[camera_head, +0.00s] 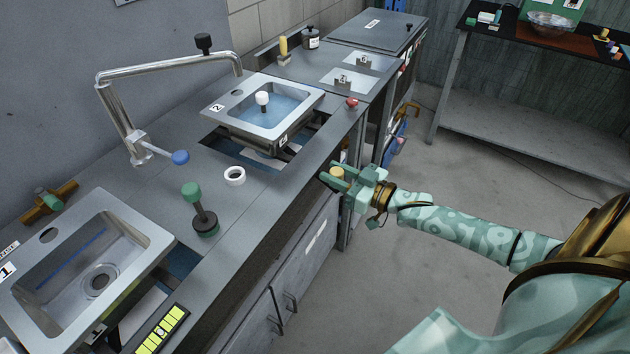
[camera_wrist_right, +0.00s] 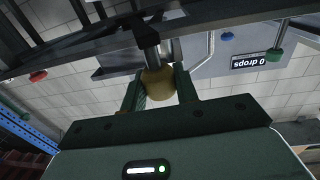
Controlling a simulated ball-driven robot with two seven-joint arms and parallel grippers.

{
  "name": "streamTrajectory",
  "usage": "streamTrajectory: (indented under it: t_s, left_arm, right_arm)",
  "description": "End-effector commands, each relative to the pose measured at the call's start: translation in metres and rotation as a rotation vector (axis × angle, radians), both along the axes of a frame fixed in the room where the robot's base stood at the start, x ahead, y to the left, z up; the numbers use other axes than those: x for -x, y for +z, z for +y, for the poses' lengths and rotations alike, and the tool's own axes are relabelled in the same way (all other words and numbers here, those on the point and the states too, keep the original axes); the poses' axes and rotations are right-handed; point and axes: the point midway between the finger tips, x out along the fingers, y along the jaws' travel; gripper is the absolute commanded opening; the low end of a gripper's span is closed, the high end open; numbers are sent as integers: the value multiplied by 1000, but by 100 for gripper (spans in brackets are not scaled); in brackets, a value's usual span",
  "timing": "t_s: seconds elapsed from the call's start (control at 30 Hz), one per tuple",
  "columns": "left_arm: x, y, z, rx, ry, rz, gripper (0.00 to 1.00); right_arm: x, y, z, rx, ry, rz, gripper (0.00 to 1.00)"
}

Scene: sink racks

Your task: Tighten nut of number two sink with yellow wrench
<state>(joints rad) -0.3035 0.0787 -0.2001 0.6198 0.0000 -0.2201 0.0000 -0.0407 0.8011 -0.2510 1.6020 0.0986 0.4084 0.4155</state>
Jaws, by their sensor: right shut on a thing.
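The number two sink (camera_head: 293,121) is set at an angle over the counter opening, its rim raised, with a "2" label, bluish water and a white-topped plug (camera_head: 262,98). My right gripper (camera_head: 338,177) is at the counter's front edge, right of and below this sink, shut on a yellow rounded handle (camera_head: 337,172). In the right wrist view the handle (camera_wrist_right: 158,82) sits between the fingers and joins a dark grey shaft. I take it for the yellow wrench; its far end is not clear. The nut under the sink is not clearly visible. My left gripper is not in view.
A white ring (camera_head: 235,176) and a green-topped tool (camera_head: 201,210) stand on the counter. Sink one (camera_head: 158,235) is at lower left. A chrome tap (camera_head: 120,105) arches above. Another yellow-topped item (camera_head: 283,46) is at the back. The floor to the right is open.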

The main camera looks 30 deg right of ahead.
Motion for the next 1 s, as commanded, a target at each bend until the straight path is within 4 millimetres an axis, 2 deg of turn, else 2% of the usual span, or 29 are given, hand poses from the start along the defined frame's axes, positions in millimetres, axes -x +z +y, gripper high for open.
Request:
streamTrajectory:
  t_s: [0.03,0.23,0.4,0.67,0.7,0.73,0.77,1.0]
  left_arm:
    - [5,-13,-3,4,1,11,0]
    - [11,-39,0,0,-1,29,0]
    - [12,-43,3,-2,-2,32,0]
    - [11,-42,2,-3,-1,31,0]
    - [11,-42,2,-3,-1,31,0]
    - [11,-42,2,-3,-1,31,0]
    - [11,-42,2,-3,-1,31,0]
    - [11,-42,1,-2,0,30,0]
  right_arm:
    - [-2,-9,-11,10,29,7,0]
    - [-9,-10,-40,6,134,7,0]
    - [-9,-5,-48,0,166,8,0]
    - [-9,-3,-48,0,166,8,0]
    - [-9,-3,-48,0,166,8,38]
    - [-9,-3,-48,0,166,8,46]
    - [-9,-3,-48,0,166,8,51]
    - [-9,-2,-48,-1,166,6,51]
